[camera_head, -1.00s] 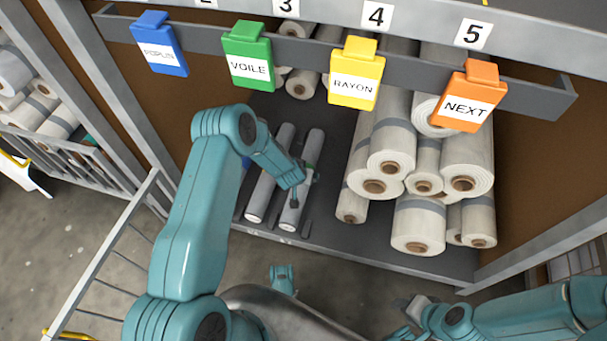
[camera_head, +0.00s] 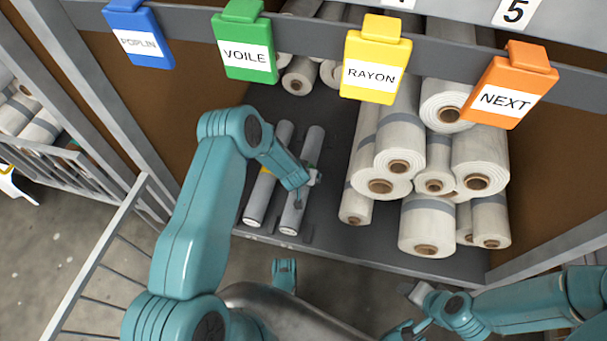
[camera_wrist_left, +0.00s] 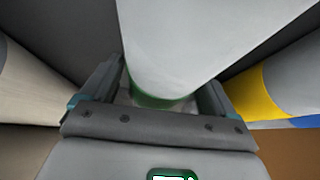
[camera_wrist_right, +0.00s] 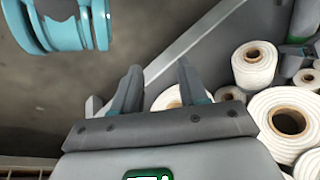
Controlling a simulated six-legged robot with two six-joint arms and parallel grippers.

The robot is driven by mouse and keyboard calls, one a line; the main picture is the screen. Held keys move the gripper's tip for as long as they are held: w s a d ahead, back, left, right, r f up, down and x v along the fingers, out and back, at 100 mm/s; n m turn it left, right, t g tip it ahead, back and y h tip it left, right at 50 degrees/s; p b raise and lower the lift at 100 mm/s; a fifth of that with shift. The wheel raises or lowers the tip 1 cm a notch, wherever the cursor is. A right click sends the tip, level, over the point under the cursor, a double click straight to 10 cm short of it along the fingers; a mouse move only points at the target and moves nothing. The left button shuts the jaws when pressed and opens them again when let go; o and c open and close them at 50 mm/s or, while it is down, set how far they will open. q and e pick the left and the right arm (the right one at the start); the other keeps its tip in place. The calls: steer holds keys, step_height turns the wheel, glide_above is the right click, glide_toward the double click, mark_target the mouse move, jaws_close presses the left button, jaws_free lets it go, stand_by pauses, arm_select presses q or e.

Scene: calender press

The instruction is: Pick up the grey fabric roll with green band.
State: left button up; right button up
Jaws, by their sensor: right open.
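The grey fabric roll with green band (camera_head: 292,215) lies on the shelf floor, right of a similar grey roll with a yellow band (camera_head: 257,204). My left gripper (camera_head: 308,182) is at its middle, hiding part of it. In the left wrist view the grey roll (camera_wrist_left: 190,35) runs between the two fingers of my left gripper (camera_wrist_left: 160,95), with its green band at the gripper's palm. Whether the fingers press on it is not clear. My right gripper (camera_wrist_right: 155,85) is open and empty, low at the right of the head view (camera_head: 415,292).
Large whitish rolls (camera_head: 425,222) are stacked right of the grey rolls. A rail with blue, green, yellow and orange tags (camera_head: 508,85) crosses above the shelf. A metal frame (camera_head: 95,270) stands at left. Some shelf floor (camera_head: 335,240) is bare.

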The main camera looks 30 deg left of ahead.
arm_select(q)
steer(key=c, duration=1.1)
step_height(320, 180, up, 9)
steer(key=p, duration=0.5)
steer(key=shift+r, duration=0.15)
steer(key=shift+c, duration=0.2)
steer(key=shift+r+p, duration=0.35)
steer(key=shift+r, duration=0.1)
arm_select(e)
steer(key=s+r+g, duration=0.1)
steer(key=s+r, duration=0.3)
steer(key=r, duration=0.1)
steer(key=shift+s+a+r+g, duration=0.2)
steer(key=shift+a+r+g, duration=0.05)
steer(key=shift+r+g, duration=0.05)
